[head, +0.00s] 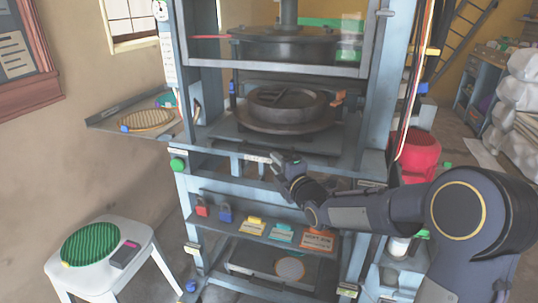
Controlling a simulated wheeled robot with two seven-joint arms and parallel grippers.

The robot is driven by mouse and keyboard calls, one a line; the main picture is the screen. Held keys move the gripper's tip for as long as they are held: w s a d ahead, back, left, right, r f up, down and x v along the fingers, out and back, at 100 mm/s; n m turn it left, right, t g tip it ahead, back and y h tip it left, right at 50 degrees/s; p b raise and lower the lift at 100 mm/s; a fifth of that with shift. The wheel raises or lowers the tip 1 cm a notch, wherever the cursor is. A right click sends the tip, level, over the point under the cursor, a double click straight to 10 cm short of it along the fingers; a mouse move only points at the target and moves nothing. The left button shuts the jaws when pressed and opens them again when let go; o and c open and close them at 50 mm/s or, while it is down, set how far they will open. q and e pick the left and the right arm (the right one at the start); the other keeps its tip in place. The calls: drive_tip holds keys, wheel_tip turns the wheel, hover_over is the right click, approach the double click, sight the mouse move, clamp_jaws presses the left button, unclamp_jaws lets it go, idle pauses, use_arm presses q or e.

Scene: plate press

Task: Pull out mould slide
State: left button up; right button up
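The mould slide (228,133) is a dark flat plate inside the blue-grey press frame, low in its opening. A dark round mould (262,100) sits on it. A pale bar like a handle (254,158) runs along the front below the slide. My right gripper (279,163) is at the right end of this bar, at the press front. Its fingers are small and dark here, so I cannot tell whether they close on the bar. My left gripper is out of view.
The upper press head (285,45) hangs above the mould. A side shelf (105,119) juts out left with a woven round piece. A white stool (93,276) stands front left with a green ribbed disc (90,243). A red bin (418,155) stands right of the press.

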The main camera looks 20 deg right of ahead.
sight(266, 153)
drive_tip(key=w, duration=0.3)
drive_tip(key=w+a, duration=0.1)
drive_tip(key=w, duration=0.2)
drive_tip(key=shift+a, duration=0.1)
drive_tip(key=shift+c, duration=0.3)
clamp_jaws()
